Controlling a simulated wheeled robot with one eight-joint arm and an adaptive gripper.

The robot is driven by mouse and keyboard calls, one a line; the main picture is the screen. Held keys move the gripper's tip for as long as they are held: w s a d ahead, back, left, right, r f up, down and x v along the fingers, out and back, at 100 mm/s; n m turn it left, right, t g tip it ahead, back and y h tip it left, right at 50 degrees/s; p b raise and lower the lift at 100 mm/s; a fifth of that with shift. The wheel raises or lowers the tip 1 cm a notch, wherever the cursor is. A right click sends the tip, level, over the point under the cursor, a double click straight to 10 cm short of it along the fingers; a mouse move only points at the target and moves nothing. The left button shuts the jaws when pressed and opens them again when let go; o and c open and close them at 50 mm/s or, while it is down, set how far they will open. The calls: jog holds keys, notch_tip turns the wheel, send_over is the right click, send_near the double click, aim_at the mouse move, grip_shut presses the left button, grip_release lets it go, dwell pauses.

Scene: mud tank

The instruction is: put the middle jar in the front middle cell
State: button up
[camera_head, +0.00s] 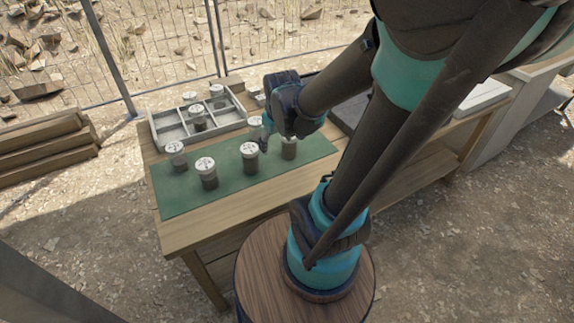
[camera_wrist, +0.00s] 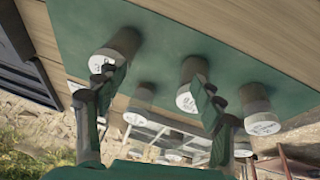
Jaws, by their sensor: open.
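A row of white-lidded grey jars stands upright on the green mat. The middle jar (camera_head: 250,158) is between a left jar (camera_head: 207,173) and a right jar (camera_head: 289,149). In the wrist view the middle jar (camera_wrist: 192,82) shows near one finger, below my gripper and apart from it. My gripper (camera_head: 266,135) hangs above the mat beside the middle jar. In the wrist view my gripper (camera_wrist: 160,95) has its fingers wide apart with nothing held. The divided grey tray (camera_head: 163,139) is behind the mat. One jar (camera_head: 199,118) stands near its middle; I cannot tell its exact cell.
Two more jars stand on the mat, one at the left (camera_head: 176,155) and one beside my gripper (camera_head: 255,127). More jars (camera_head: 190,97) are in the tray's back cells. The mat's (camera_head: 180,202) front strip is clear. A wire fence (camera_head: 165,50) stands behind.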

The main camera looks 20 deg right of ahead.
jog(key=s+d+f+m, duration=0.1)
jog(key=s+f+m, duration=0.2)
jog(key=s, duration=0.4)
jog(key=shift+s+f+m, duration=0.2)
jog(key=shift+f+m, duration=0.15)
jog(key=shift+m, duration=0.05)
